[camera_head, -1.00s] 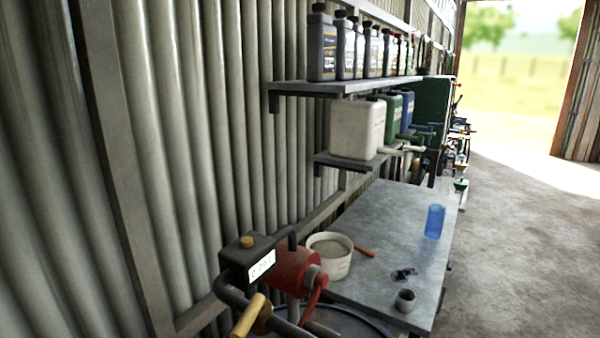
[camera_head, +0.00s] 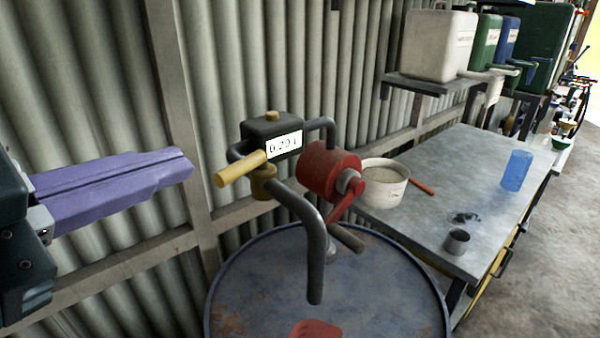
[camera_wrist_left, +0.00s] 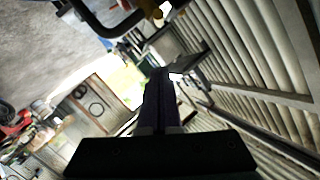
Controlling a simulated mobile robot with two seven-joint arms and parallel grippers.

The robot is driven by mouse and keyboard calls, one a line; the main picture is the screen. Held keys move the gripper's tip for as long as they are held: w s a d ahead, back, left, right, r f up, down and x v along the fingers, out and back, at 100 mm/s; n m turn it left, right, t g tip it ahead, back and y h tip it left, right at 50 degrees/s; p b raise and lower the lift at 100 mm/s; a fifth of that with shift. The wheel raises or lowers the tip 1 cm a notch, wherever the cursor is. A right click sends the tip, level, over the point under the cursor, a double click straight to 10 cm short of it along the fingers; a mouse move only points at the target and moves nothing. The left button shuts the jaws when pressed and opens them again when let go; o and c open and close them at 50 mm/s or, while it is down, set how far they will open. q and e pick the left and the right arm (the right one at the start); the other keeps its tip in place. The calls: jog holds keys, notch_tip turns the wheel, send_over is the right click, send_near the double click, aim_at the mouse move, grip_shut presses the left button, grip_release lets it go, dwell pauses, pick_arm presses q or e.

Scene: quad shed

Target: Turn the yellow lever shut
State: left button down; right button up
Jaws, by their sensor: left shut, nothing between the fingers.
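The yellow lever (camera_head: 240,169) sits on a brass-coloured valve at the left of a pump on a blue drum (camera_head: 255,275). The lever points to the left and slightly toward me. The pump has a dark meter box (camera_head: 270,130) reading about 0.294, a red body (camera_head: 328,170) and a grey spout (camera_head: 312,240). My left gripper (camera_head: 188,165), with purple fingers, is shut and empty, left of the lever and apart from it. In the left wrist view a yellow part of the valve (camera_wrist_left: 153,10) shows at the top edge. My right gripper is not in view.
A metal bench (camera_head: 450,200) stands right of the drum, with a white bucket (camera_head: 383,183), a blue cup (camera_head: 516,170) and a small metal cup (camera_head: 457,242). A shelf with jerrycans (camera_head: 440,45) hangs behind. The corrugated wall (camera_head: 90,100) is close behind the pump.

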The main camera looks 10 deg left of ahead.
pick_arm(q)
jog(key=p, duration=0.3)
send_over(217, 176)
jog(key=s+d, duration=0.2)
jog(key=d, duration=0.1)
jog(key=f, duration=0.1)
jog(key=shift+w+a+f, duration=0.25)
jog(key=shift+w+f, duration=0.05)
jog(key=shift+f, duration=0.4)
jog(key=shift+w+a+f, duration=0.25)
jog(key=shift+a+f, duration=0.05)
jog(key=shift+f, duration=0.35)
jog(key=shift+w+a+f, duration=0.25)
jog(key=shift+w+f, duration=0.05)
jog(key=shift+f, duration=0.4)
jog(key=shift+w+a+r+p, duration=0.15)
jog(key=shift+w+a+p, duration=0.05)
jog(key=shift+a+p, duration=0.45)
jog(key=shift+w+a, duration=0.2)
jog(key=shift+a, duration=0.3)
